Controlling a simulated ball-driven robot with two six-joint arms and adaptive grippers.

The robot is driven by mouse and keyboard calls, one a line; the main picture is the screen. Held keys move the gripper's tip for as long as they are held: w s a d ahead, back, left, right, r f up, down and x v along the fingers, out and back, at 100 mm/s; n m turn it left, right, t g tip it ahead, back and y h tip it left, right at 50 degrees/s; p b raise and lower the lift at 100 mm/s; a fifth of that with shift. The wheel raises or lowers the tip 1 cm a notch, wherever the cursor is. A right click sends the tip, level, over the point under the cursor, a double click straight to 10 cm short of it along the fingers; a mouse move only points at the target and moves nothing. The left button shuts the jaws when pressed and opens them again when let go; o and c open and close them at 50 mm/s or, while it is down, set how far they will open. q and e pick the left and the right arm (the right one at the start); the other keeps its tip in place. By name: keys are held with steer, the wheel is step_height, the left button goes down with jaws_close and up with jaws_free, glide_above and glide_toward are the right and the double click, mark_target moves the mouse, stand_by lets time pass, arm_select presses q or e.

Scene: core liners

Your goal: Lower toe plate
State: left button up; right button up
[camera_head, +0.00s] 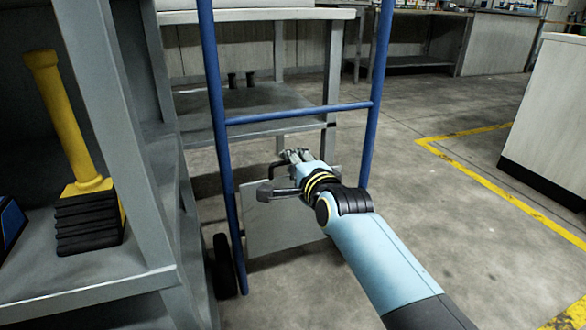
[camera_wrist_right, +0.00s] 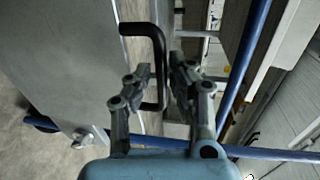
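The toe plate (camera_head: 282,222) is a flat grey panel standing steeply between the blue uprights of the hand truck (camera_head: 215,105). In the right wrist view the plate (camera_wrist_right: 65,60) fills the left side. A black U-shaped handle (camera_wrist_right: 158,50) sits along its edge. My right gripper (camera_head: 284,172) is at the plate's top edge. In the wrist view its fingers (camera_wrist_right: 162,75) are apart, with the handle's bar between them; firm contact on both sides does not show. My left gripper is not in view.
A grey shelf (camera_head: 80,285) with a yellow-handled, black-based tool (camera_head: 85,160) stands close on the left. A workbench (camera_head: 265,14) is behind the truck. The truck's black wheel (camera_head: 223,265) rests on the floor. Concrete floor (camera_head: 420,215) is clear to the right.

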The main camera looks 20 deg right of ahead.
steer(key=shift+w, duration=0.2)
jaws_close()
stand_by(0.4)
